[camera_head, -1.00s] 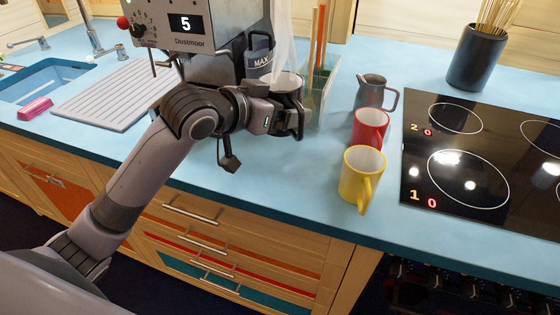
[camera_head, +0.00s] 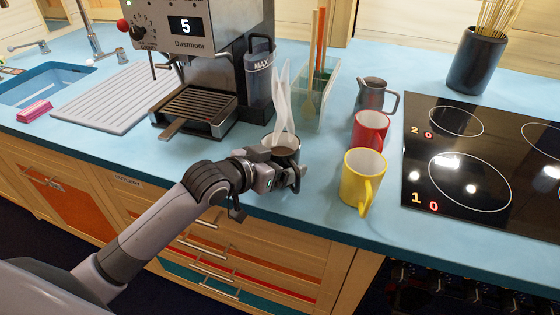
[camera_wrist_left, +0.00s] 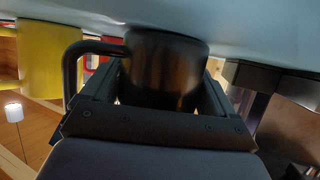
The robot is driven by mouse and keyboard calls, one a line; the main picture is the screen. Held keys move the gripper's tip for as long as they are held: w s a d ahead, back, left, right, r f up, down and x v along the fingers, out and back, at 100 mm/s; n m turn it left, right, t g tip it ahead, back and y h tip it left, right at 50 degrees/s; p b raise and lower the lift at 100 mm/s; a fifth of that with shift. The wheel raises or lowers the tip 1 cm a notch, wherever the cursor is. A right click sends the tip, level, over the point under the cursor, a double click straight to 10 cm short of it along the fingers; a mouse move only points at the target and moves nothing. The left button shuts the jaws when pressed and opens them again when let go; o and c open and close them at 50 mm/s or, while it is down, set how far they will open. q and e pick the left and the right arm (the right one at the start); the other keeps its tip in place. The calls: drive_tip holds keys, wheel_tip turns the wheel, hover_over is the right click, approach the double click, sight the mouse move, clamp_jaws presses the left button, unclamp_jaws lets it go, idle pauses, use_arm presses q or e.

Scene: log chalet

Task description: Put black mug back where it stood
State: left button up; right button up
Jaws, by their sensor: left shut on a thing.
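The black mug (camera_head: 284,143) is in my left gripper (camera_head: 287,172), near the front edge of the blue counter. Steam rises from it and brown liquid shows inside. In the left wrist view the mug (camera_wrist_left: 165,68) sits between the fingers, its handle out to the left. The left gripper is shut on the mug. The mug looks upright; I cannot tell whether its base touches the counter. To its right stand the yellow mug (camera_head: 361,178) and, behind that, the red mug (camera_head: 370,130). My right gripper is not in view.
The coffee machine (camera_head: 188,50) stands behind to the left, with its drip tray (camera_head: 196,110) in front. A utensil holder (camera_head: 320,95) and a metal pitcher (camera_head: 372,92) stand behind the mugs. The hob (camera_head: 470,150) is at right.

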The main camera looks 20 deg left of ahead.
use_arm(q)
drive_tip(key=o, duration=1.3)
drive_tip(key=shift+f, duration=0.1)
drive_tip(key=shift+o, duration=0.2)
drive_tip(key=v, duration=1.2)
